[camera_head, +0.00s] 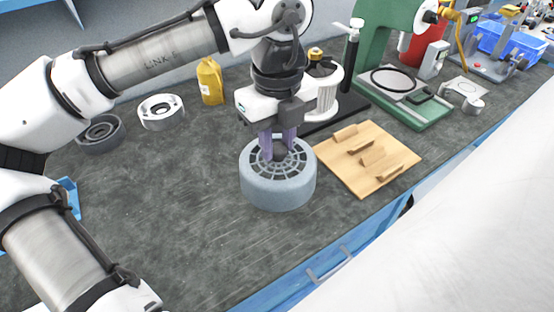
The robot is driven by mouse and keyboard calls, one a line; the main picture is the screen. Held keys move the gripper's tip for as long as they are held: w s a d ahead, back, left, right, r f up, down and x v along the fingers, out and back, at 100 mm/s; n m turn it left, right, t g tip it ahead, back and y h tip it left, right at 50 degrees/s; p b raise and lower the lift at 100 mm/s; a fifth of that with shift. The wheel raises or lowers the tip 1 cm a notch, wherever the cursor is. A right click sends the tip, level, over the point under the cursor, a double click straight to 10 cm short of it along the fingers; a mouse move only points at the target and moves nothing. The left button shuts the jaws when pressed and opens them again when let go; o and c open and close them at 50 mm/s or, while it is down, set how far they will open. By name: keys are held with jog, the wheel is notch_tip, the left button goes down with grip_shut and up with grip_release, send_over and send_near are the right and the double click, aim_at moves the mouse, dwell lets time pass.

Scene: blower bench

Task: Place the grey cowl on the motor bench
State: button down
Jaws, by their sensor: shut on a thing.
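The grey cowl (276,190) is a round, blue-grey drum with a slotted grille on top. It is upright in the middle of the view. My gripper (279,155) points down from above, with its purple fingers shut on the cowl's grille. The fingertips are partly hidden in the grille slots. The motor bench (185,225) has a dark, mottled top that spreads below and around the cowl. I cannot tell whether the cowl's underside touches it.
A wooden board with raised blocks (395,160) lies close right of the cowl. A white ribbed motor (327,90) stands behind it. A green press (405,70), yellow bottle (210,82), white ring (161,110) and dark grey ring (100,133) stand farther back. Bench left of the cowl is clear.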

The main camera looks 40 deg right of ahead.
aim_at(277, 160)
jog(key=shift+f, duration=2.25)
jog(key=shift+f, duration=0.15)
jog(key=c, duration=1.1)
grip_release()
notch_tip(277, 160, up, 12)
jog(key=shift+r+p, duration=0.15)
jog(key=shift+p, duration=0.2)
